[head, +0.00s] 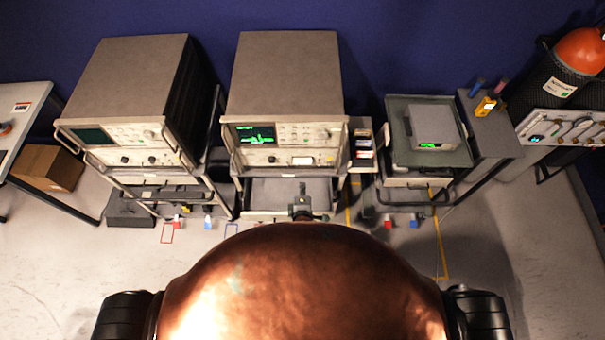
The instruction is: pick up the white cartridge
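I cannot pick out the white cartridge with certainty. A narrow rack (362,168) beside the middle instrument holds several small light and coloured items, too small to tell apart. My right gripper (302,205) shows as a small dark shape in front of the open grey drawer (262,196) under the middle instrument. Its fingers are too small and dark to tell whether they are open or shut, or whether they hold anything. My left gripper is not in view. My own copper-coloured body hides the lower middle of the view.
Two large instruments (135,80) (285,75) stand on carts. A tray with a grey box (432,122) stands to the right. A cardboard box (48,167) lies at left, an orange-topped cylinder (582,50) at far right. Small red and blue items lie by the carts; the front floor is clear.

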